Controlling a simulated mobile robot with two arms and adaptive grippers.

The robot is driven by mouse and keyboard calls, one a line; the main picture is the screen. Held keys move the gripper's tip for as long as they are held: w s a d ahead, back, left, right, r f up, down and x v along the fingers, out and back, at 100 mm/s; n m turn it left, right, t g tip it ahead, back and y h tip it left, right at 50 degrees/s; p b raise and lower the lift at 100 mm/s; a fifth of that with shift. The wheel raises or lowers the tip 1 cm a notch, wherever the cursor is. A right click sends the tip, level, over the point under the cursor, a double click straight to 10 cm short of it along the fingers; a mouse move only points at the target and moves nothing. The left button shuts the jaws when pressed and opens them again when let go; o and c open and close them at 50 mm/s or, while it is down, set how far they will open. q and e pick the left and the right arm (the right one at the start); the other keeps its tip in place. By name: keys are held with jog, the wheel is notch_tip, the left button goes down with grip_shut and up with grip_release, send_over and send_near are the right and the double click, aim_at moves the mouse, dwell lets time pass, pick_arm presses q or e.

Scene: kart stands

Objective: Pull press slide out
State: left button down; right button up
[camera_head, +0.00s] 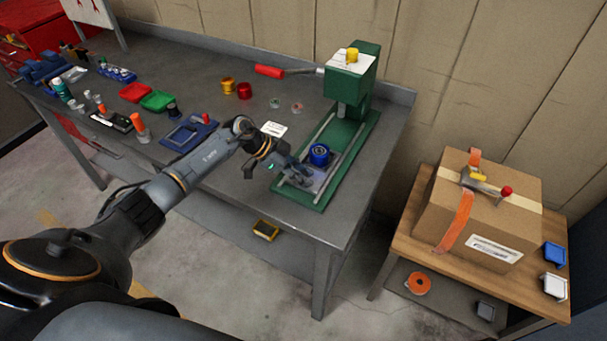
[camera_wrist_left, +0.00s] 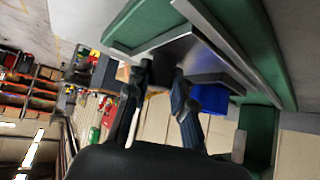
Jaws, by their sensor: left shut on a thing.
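The green press (camera_head: 345,85) stands at the back right of the workbench, with a long green base (camera_head: 300,197) and two pale rails running toward the front. The grey slide plate (camera_head: 318,180) lies between the rails near the front end, with a round blue part (camera_head: 319,154) on it. My left gripper (camera_head: 290,176) is at the front left end of the slide, shut on the slide. In the left wrist view, its fingers (camera_wrist_left: 163,92) reach up to the grey plate (camera_wrist_left: 178,52); the exact contact is partly hidden. My right gripper is out of view.
The press's red-handled lever (camera_head: 270,71) sticks out left. Yellow and red cups (camera_head: 236,88), red and green trays (camera_head: 150,97) and a blue tray (camera_head: 188,133) stand to the left. A cardboard box (camera_head: 483,210) sits on a side table. Bare bench lies right of the base.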

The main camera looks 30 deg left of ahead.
pick_arm(q)
jog(key=shift+s+f, duration=0.1)
jog(key=c, duration=1.2)
grip_release()
jog(key=shift+s, duration=0.1)
jog(key=shift+o, duration=0.4)
jog(key=shift+s, duration=0.1)
jog(key=shift+a, duration=0.1)
jog(key=v, duration=1.2)
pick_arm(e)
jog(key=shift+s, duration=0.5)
